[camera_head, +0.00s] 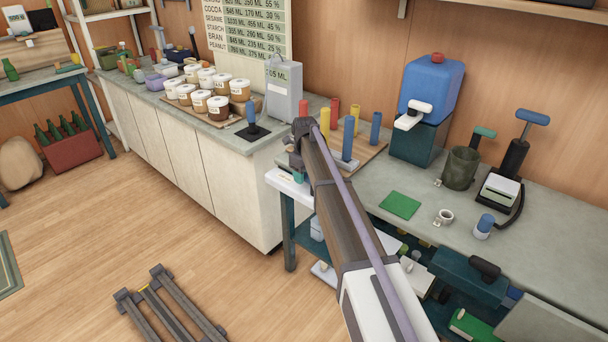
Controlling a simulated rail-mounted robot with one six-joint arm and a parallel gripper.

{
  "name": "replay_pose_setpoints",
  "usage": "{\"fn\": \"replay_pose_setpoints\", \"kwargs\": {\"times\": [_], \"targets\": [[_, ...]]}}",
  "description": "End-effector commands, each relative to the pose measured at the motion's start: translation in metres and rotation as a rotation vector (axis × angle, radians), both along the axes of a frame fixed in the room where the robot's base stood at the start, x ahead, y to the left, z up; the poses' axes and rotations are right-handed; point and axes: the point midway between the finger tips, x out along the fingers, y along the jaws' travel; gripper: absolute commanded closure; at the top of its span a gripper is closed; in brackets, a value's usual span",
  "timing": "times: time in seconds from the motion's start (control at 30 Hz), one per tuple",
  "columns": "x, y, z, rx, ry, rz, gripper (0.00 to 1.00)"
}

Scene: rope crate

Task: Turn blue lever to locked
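An upright blue handle (250,111) stands on a small black square base (252,133) near the front edge of the pale counter; it looks like the blue lever. No locked or unlocked marking is readable there. My arm reaches up from the bottom right, and my gripper (297,160) is at its far end, to the right of the blue handle and apart from it in the picture. The gripper is small, dark and partly hidden by my own arm, so its fingers are not clear.
A grey container (284,92) stands behind the handle. Several labelled jars (199,103) are to its left. A wooden board (364,150) with coloured cylinders lies right of my gripper. A blue-topped dispenser (430,90) stands farther right. The floor (150,220) before the counter is mostly clear.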

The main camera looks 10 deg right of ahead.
Motion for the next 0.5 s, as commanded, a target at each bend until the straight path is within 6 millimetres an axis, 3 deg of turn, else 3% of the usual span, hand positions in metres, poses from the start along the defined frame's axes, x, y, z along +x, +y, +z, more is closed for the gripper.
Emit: {"fn": "replay_pose_setpoints", "kwargs": {"times": [0.33, 0.5], "targets": [[0.000, 0.000, 0.004, -0.001, -0.001, 0.002, 0.45], [0.001, 0.000, 0.031, -0.001, -0.001, 0.002, 0.45]]}}
